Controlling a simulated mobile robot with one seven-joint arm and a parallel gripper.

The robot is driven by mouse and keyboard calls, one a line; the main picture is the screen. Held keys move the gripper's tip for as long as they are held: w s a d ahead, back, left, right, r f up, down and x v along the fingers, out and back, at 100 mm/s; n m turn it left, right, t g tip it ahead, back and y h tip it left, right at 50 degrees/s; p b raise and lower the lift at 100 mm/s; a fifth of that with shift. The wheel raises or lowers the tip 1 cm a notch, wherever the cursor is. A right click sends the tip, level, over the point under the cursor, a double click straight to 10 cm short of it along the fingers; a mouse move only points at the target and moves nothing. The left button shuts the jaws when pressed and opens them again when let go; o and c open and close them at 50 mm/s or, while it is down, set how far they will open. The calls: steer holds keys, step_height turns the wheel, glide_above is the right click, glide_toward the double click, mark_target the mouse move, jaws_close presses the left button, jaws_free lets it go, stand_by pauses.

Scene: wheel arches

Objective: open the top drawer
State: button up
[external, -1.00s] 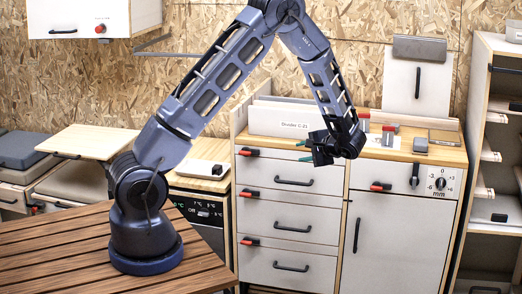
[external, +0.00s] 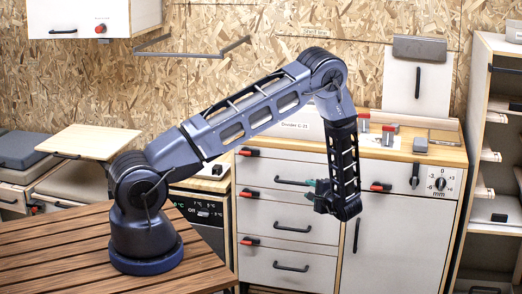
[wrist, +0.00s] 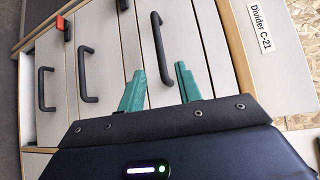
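The top drawer (external: 265,168) is the uppermost of three white drawers and looks shut. Its black bar handle (external: 294,182) also shows in the wrist view (wrist: 157,40), where the cabinet appears turned sideways. A red-and-black latch (external: 248,152) sits at the drawer's upper left. My gripper (external: 312,190) is in front of the drawers, just right of that handle. In the wrist view its teal fingers (wrist: 160,68) are apart, with the near end of the handle showing between them. I cannot tell whether they touch it; nothing is gripped.
The middle drawer handle (external: 292,228) and bottom drawer handle (external: 291,267) lie below. A cabinet door (external: 390,235) is to the right. The worktop (external: 440,154) above holds small blocks and a divider panel (wrist: 278,35). A slatted wooden table (external: 60,250) is at left.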

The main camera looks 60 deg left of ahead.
mark_target(296, 182)
steer(key=a, duration=0.3)
steer(key=a+f, duration=0.1)
steer(key=a, duration=0.5)
steer(key=shift+a+f, duration=0.1)
steer(key=shift+f, duration=0.05)
jaws_close()
